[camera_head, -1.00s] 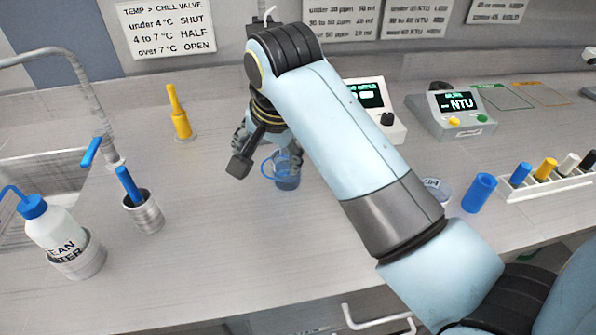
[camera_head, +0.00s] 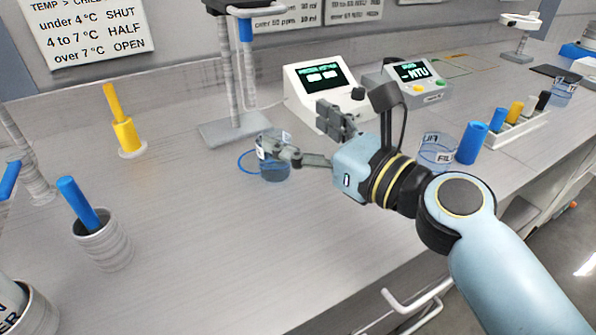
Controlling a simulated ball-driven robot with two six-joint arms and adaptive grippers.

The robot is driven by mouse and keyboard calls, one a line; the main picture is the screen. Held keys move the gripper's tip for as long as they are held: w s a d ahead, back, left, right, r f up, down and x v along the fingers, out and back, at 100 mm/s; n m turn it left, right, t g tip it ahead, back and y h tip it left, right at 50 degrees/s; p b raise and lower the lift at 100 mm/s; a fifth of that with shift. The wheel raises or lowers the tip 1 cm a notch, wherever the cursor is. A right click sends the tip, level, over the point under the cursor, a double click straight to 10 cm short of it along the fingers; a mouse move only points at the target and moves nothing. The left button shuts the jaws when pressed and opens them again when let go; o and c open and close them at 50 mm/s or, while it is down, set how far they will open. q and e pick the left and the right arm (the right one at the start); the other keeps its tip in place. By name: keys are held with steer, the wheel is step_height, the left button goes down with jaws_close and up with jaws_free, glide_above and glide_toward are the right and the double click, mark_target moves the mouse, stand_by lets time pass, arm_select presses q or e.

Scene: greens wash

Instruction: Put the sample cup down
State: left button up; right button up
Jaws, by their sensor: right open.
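The sample cup (camera_head: 274,170) is a small clear cup with bluish contents and a blue ring handle at its left. It stands upright on the counter in the middle of the head view. My right gripper (camera_head: 298,130) is open, to the right of the cup, its fingers spread. The nearer finger crosses in front of the cup's upper part; I cannot tell whether it touches. The other finger is apart from the cup, farther back. My left gripper is not in view.
A stand (camera_head: 233,128) rises just behind the cup. A white meter (camera_head: 318,92) and a grey NTU meter (camera_head: 412,84) are behind my right gripper. A labelled clear cup (camera_head: 437,150) and blue cylinder (camera_head: 471,143) stand to the right. The counter (camera_head: 210,240) in front is clear.

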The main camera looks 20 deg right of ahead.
mark_target(286, 163)
steer(key=shift+m, duration=0.3)
steer(key=f+b, duration=0.1)
steer(key=f, duration=0.1)
steer(key=f+b, duration=0.2)
steer(key=f, duration=0.1)
steer(key=f+b, duration=0.1)
steer(key=f, duration=0.1)
steer(key=shift+s+d+f, duration=0.1)
steer(key=shift+d+f, duration=0.2)
steer(key=shift+f, duration=0.1)
steer(key=shift+a+f+b, duration=0.1)
steer(key=shift+f+b, duration=0.1)
steer(key=shift+b, duration=0.15)
steer(key=shift+w+a+r, duration=0.15)
steer(key=shift+w+r, duration=0.05)
steer(key=shift+w, duration=0.15)
steer(key=shift+w+a, duration=0.1)
steer(key=shift+w, duration=0.2)
steer(key=x, duration=0.6)
steer(key=shift+w+p, duration=0.1)
steer(key=shift+p, duration=0.3)
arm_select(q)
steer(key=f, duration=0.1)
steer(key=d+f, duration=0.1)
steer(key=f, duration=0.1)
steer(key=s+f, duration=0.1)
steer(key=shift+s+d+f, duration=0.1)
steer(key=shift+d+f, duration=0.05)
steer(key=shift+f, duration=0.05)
